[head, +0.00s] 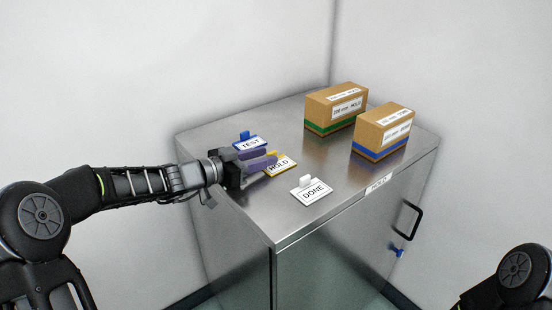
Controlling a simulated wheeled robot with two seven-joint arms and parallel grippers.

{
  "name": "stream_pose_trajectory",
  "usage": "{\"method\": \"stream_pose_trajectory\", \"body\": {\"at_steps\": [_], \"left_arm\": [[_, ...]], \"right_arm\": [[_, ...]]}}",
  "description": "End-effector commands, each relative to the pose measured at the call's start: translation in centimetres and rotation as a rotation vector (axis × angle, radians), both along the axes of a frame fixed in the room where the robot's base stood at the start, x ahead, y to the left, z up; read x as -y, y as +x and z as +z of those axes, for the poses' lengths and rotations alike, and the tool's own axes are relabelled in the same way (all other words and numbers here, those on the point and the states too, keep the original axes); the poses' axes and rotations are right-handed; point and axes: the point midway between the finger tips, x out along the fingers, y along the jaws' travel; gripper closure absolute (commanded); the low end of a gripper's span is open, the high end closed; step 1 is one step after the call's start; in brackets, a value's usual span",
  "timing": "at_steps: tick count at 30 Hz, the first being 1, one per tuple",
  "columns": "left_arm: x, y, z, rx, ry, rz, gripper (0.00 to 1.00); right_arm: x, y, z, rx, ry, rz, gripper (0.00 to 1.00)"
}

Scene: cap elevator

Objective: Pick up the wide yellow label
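The yellow label (283,167) reads HOLD and lies on the metal cabinet top, between a blue TEST label (252,143) and a white DONE label (316,193). My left gripper (270,156) reaches in from the left, low over the top, with its two purple fingers apart. The fingertips are at the left edge of the yellow label and cover part of it. The label's upright tab is hidden or cannot be made out there. My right gripper is out of view; only part of my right arm shows at the lower right.
Two cardboard boxes stand at the back right of the cabinet top (240,199), one with a green stripe (330,111) and one with a blue stripe (378,135). The cabinet front has a black handle (413,221) and a blue key (397,250).

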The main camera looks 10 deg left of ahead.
Motion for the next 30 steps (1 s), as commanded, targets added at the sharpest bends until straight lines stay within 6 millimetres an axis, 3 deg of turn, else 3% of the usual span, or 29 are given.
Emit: {"method": "stream_pose_trajectory", "body": {"at_steps": [5, 22, 30], "left_arm": [[1.05, 1.26, -0.19, 0.001, 0.001, 0.000, 0.65], [1.05, 1.27, -0.26, 0.001, 0.001, 0.000, 0.65], [1.05, 1.26, -0.26, 0.001, 0.001, 0.000, 0.85]], "right_arm": [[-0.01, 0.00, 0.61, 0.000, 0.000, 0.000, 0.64], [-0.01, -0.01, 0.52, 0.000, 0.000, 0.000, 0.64], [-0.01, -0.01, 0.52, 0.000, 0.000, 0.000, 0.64]]}}
